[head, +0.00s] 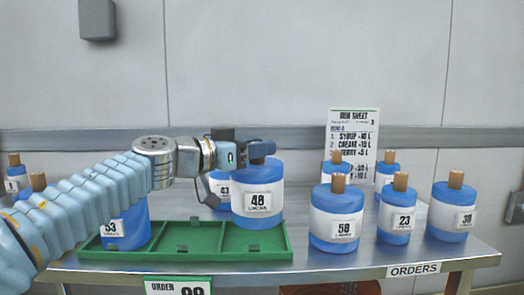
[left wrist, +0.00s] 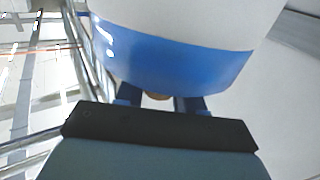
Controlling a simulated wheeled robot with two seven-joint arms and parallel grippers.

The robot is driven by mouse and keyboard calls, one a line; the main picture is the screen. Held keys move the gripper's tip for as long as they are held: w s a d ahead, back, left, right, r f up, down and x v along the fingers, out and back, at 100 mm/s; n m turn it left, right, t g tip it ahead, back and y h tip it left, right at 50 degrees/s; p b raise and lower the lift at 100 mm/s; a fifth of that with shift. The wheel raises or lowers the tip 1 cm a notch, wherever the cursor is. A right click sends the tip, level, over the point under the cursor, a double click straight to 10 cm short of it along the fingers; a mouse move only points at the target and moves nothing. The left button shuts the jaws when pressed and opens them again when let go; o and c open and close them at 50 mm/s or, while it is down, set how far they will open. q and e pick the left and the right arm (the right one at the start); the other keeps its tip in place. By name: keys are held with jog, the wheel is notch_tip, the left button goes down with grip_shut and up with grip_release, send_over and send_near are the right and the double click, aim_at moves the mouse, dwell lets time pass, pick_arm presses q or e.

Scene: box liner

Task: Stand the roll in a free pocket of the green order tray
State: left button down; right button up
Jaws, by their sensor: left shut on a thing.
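The roll marked 48 (head: 257,190) is blue with a white band. My left gripper (head: 257,152) is shut on its top end and holds it upright over the right part of the green order tray (head: 266,254). Its bottom looks slightly above the tray floor. The left wrist view shows its blue end and white band close up (left wrist: 175,62). A blue roll marked 53 (head: 128,228) stands in the left pocket, partly hidden by my arm. The middle pocket (head: 190,237) looks empty. The right gripper is not in view.
Rolls marked 58 (head: 336,221), 23 (head: 396,218) and 30 (head: 451,215) stand right of the tray. A roll marked 43 (head: 220,187) is behind the held one. An order sheet (head: 352,140) stands at the back. Bare tabletop lies between tray and right-hand rolls.

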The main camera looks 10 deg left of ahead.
pick_arm(q)
jog(key=w+f, duration=0.1)
jog(key=w+a+f+b, duration=0.1)
jog(key=f, duration=0.1)
jog(key=shift+w+a+f+b, duration=0.2)
jog(key=shift+w+b, duration=0.1)
jog(key=f+b, duration=0.1)
jog(key=f, duration=0.1)
jog(key=f+b, duration=0.1)
jog(key=f, duration=0.1)
jog(key=shift+w+a+b, duration=0.15)
jog(key=shift+w+b, duration=0.1)
jog(key=shift+b, duration=0.1)
jog(key=shift+r, duration=0.2)
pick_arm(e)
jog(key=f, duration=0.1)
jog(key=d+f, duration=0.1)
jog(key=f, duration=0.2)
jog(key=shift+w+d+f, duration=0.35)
pick_arm(q)
jog(key=shift+f, duration=0.1)
jog(key=c, duration=0.7)
grip_release()
jog(key=shift+f, duration=0.15)
